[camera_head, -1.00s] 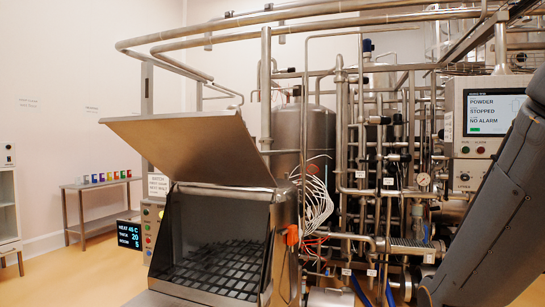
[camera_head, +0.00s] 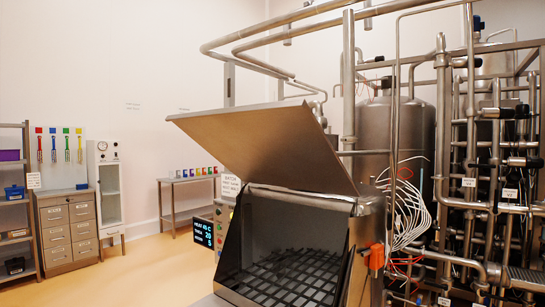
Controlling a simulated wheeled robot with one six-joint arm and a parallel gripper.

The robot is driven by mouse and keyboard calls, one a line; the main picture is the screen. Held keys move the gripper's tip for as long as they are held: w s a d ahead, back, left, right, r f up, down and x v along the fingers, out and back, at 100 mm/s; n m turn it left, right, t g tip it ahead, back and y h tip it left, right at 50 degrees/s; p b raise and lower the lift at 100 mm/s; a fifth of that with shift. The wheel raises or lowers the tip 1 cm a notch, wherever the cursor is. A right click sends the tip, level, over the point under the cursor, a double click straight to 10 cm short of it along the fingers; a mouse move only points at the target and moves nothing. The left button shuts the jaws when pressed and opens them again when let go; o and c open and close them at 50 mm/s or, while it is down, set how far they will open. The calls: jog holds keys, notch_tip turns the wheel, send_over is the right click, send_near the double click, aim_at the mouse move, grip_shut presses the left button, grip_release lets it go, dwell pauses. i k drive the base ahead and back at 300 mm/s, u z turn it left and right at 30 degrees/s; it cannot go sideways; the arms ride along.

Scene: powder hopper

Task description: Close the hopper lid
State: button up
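The hopper lid (camera_head: 262,148) is a flat steel panel. It stands open, tilted up over the hopper, with its free edge up at the left. The hopper (camera_head: 368,232) is a steel box with its mouth open, and a dark grid (camera_head: 290,275) shows inside. My gripper is not in view.
A control panel with a lit display (camera_head: 203,232) stands at the hopper's left side. Pipes and a steel tank (camera_head: 395,130) fill the right. A side table (camera_head: 188,180), white cabinet (camera_head: 110,190), drawer unit (camera_head: 68,230) and shelf rack stand at the left. The floor (camera_head: 140,270) between is clear.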

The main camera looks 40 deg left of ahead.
aim_at(282, 143)
jog(key=z, duration=0.05)
jog(key=i, duration=3.25)
jog(key=u, duration=3.65)
jog(key=i, duration=0.55)
jog(key=z, duration=0.05)
